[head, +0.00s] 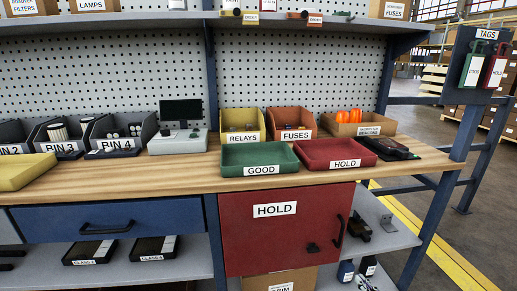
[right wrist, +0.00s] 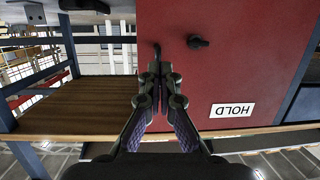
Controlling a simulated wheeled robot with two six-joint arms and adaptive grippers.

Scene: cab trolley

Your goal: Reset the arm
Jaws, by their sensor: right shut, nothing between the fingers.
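My right gripper (right wrist: 158,75) shows in the right wrist view, where the picture is upside down. Its fingers are together and empty, pointing towards the red cabinet door (right wrist: 225,75). The dark door handle (right wrist: 156,48) shows just beyond the fingertips; I cannot tell the gap between them. A dark knob (right wrist: 198,42) sits beside the handle, and the HOLD label (right wrist: 232,110) is on the same door. In the head view the red door (head: 250,245) looks shut, with its handle (head: 340,230) on the right side. I cannot make out either gripper in the head view.
The wooden workbench (head: 200,170) carries a green GOOD tray (head: 260,155), a red HOLD tray (head: 335,151) and several bins. A blue drawer (head: 110,225) is left of the door. Dark items (head: 360,228) lie on the lower shelf. Floor (head: 485,235) is clear at the right.

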